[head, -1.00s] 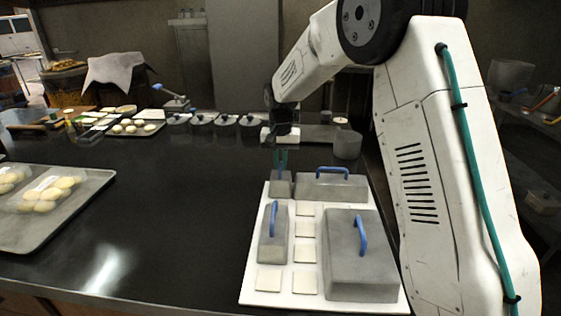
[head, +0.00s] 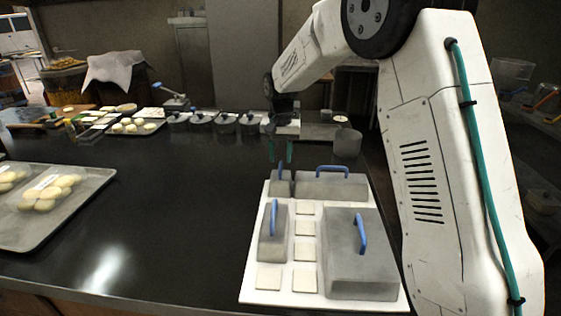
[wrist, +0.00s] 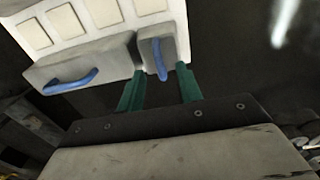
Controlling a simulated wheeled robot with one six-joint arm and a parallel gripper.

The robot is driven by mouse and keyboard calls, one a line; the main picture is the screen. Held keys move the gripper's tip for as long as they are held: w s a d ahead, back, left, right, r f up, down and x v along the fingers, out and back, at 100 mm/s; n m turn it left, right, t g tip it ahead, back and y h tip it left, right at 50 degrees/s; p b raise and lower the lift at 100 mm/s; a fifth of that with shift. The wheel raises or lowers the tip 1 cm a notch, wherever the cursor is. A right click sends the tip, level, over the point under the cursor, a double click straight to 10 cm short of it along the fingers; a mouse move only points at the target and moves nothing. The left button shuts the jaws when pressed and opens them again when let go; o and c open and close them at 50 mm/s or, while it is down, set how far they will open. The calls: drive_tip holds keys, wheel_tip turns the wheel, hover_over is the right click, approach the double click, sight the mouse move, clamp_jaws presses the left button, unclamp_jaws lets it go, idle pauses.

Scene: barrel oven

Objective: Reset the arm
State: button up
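My gripper (head: 281,152) hangs above the far end of the white board in the head view, with its two green fingers pointing down. In the wrist view the green fingers of my gripper (wrist: 160,88) stand apart with nothing between them. The small grey block with a blue handle (head: 281,186) sits on the board just below and in front of the fingers; it also shows in the wrist view (wrist: 157,50). The fingers appear clear of its handle.
The white board (head: 251,284) also bears a long grey block (head: 330,187), a narrow one (head: 272,240), a large one (head: 355,270) and several pale square tiles. A tray of dough (head: 90,190) lies at left. Several lidded pots (head: 225,124) stand behind. The counter's middle is clear.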

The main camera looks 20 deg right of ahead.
wheel_tip(320, 180, up, 5)
drive_tip(key=shift+f, duration=0.1)
drive_tip(key=s+d+r+n, duration=0.1)
drive_tip(key=s+r+n, duration=0.1)
drive_tip(key=s, duration=2)
drive_tip(key=s+d+r+n+t, duration=0.1)
drive_tip(key=s+r, duration=0.3)
drive_tip(key=s, duration=1.8)
drive_tip(key=shift+d+n, duration=0.55)
drive_tip(key=shift+n, duration=0.25)
